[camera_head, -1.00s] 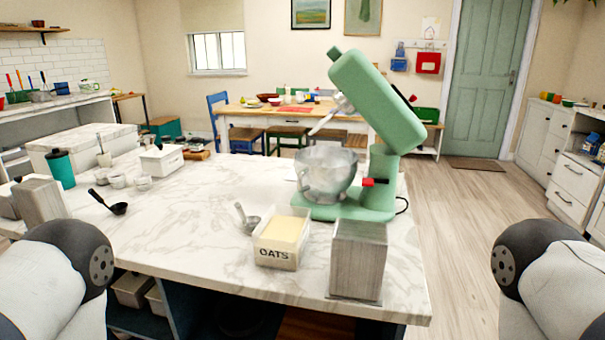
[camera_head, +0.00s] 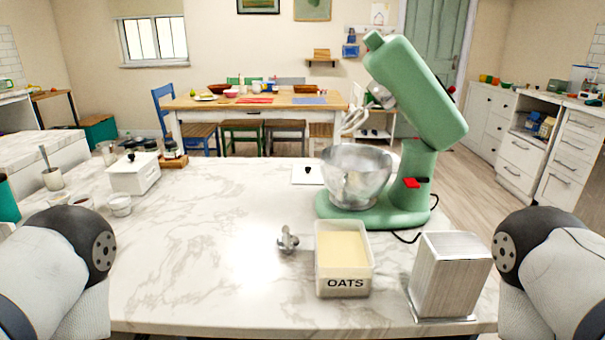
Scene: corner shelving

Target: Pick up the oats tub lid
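The oats tub (camera_head: 343,284) is a white open box marked OATS, filled with pale contents, near the front edge of the marble counter. A flat white square lid with a small black knob (camera_head: 300,176) lies on the counter behind it, just left of the mixer bowl; it looks like the oats tub lid. The bowl hides part of its right side. Only rounded parts of my two arms show at the lower left and lower right. Neither gripper is in view.
The green stand mixer (camera_head: 408,180) with its metal bowl (camera_head: 355,178) stands beside the lid. A metal block (camera_head: 450,275) is right of the tub, and metal measuring spoons (camera_head: 288,240) are left. A lidded white box (camera_head: 134,175) stands left. The middle-left counter (camera_head: 215,215) is clear.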

